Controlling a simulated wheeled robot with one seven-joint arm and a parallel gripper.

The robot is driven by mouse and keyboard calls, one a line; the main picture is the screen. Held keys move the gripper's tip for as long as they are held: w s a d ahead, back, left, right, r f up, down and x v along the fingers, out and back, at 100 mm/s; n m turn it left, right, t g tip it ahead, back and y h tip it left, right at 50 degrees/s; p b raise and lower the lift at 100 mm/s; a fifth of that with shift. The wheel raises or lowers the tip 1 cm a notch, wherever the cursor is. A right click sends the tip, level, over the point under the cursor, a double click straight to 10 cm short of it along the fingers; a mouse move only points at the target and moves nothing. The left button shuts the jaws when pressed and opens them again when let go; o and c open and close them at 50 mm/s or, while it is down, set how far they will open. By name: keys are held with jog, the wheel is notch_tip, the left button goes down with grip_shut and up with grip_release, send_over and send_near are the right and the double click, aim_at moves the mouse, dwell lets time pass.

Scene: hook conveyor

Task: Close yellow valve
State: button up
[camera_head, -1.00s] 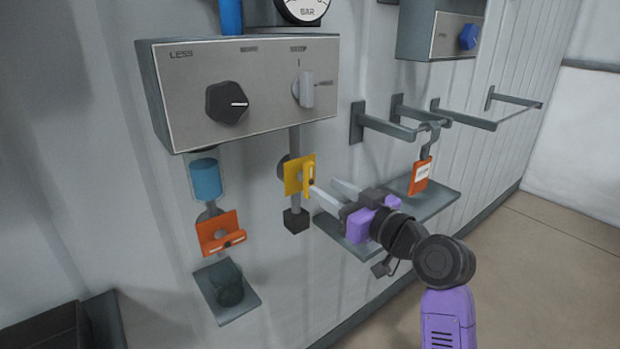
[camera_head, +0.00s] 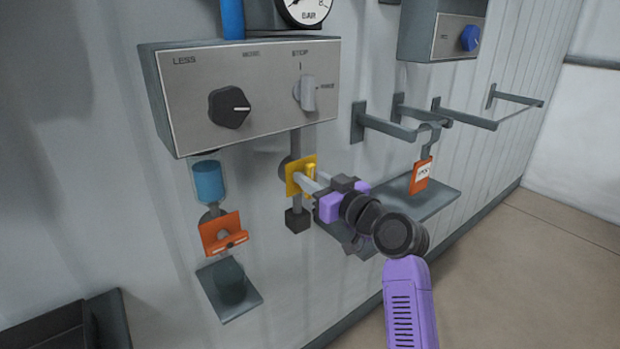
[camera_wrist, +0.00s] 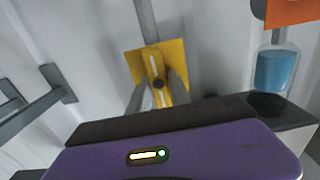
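The yellow valve (camera_head: 296,177) is a square yellow plate with a raised handle, mounted on a vertical grey pipe below the control box. In the wrist view the yellow valve (camera_wrist: 172,62) is straight ahead, its narrow yellow handle with a dark pivot pointing toward me. My gripper (camera_head: 306,182) is at the valve's front. In the wrist view the two fingers of my gripper (camera_wrist: 157,92) stand apart, one on each side of the handle. I cannot tell whether they touch it.
A control box (camera_head: 185,100) with a black knob and a grey switch hangs above. An orange valve (camera_head: 222,235) and a blue-filled glass (camera_head: 208,182) are left of the yellow valve. Hook rails (camera_head: 388,128) and a shelf (camera_head: 425,200) are to the right, with an orange tag (camera_head: 421,176).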

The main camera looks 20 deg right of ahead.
grip_shut()
jog(key=shift+m, duration=0.4)
jog(key=m, duration=0.3)
jog(key=shift+d+p, duration=0.15)
jog(key=shift+p, duration=0.25)
jog(key=m+p, duration=0.1)
jog(key=m, duration=0.3)
jog(key=shift+d+m, duration=0.15)
jog(key=shift+m, duration=0.15)
jog(key=m+p, duration=0.2)
jog(key=m, duration=0.2)
jog(key=shift+w+d+f+m+p, duration=0.1)
jog(key=shift+m+p, duration=0.2)
jog(key=shift+p, duration=0.05)
jog(key=m+p, duration=0.1)
jog(key=m, duration=0.2)
jog(key=m+p, duration=0.1)
jog(key=shift+f+m+p, duration=0.25)
jog(key=shift+m+p, duration=0.05)
jog(key=shift+m, duration=0.1)
jog(key=shift+f, duration=0.1)
jog(key=shift+d, duration=0.1)
